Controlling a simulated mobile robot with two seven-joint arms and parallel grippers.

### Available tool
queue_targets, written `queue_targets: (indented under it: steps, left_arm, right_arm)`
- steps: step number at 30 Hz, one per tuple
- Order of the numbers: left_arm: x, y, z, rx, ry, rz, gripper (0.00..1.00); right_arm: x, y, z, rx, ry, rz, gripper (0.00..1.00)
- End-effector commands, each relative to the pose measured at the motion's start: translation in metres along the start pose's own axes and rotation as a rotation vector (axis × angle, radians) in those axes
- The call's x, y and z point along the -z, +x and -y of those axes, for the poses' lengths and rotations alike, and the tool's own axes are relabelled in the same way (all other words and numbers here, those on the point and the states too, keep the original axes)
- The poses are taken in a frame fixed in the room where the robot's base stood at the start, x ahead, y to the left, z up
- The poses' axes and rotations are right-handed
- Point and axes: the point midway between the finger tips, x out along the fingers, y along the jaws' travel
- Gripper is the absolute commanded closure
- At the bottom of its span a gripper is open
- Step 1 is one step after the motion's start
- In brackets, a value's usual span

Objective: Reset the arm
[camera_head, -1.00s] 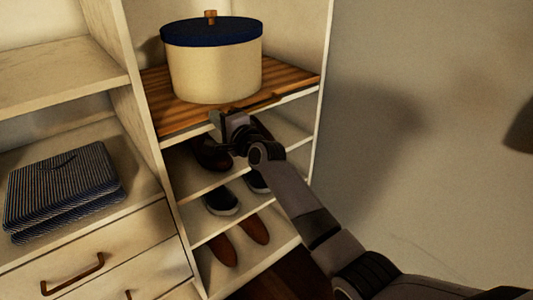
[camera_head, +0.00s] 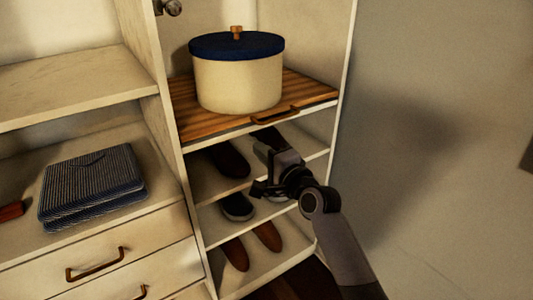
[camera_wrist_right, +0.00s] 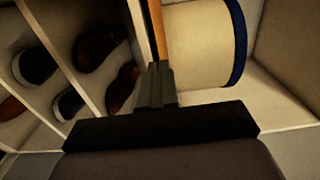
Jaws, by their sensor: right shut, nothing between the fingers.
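My right arm comes in from the lower right in the head view. Its gripper (camera_head: 262,188) is in front of the shoe shelves, below the wooden board, and looks empty. In the right wrist view the right gripper's fingers (camera_wrist_right: 155,85) are together with nothing between them. The left gripper is not in view.
A cream round box with a blue lid (camera_head: 238,75) stands on the slatted wooden board (camera_head: 205,122). Several shoes (camera_head: 237,207) sit on the shelves below. Folded striped cloth (camera_head: 93,185) lies on the left shelf above drawers (camera_head: 100,262). The wall at right is bare.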

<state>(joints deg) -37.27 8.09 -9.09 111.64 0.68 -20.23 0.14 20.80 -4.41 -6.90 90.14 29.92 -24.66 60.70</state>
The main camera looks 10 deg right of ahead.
Motion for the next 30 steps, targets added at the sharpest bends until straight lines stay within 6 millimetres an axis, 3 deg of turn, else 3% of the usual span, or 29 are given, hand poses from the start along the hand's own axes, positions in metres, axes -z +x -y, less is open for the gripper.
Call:
queue_targets:
  steps: [8, 11, 13, 21, 27, 30]
  left_arm:
    - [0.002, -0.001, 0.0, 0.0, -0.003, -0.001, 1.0]
    - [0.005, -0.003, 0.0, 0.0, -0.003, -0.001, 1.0]
    - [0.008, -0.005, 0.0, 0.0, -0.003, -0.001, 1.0]
    - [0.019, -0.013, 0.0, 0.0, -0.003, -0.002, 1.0]
    - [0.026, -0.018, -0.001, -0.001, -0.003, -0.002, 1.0]
    - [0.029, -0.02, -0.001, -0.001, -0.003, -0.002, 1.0]
  right_arm:
    - [0.001, -0.019, -0.009, -0.018, -0.027, -0.005, 1.0]
    - [0.002, -0.035, -0.034, -0.066, -0.117, -0.017, 1.0]
    - [0.003, -0.053, -0.06, -0.121, -0.22, -0.025, 1.0]
    - [-0.004, -0.158, -0.162, -0.367, -0.74, 0.035, 1.0]
    - [-0.019, -0.246, -0.211, -0.515, -1.111, 0.18, 1.0]
    - [-0.026, -0.283, -0.224, -0.56, -1.264, 0.26, 1.0]
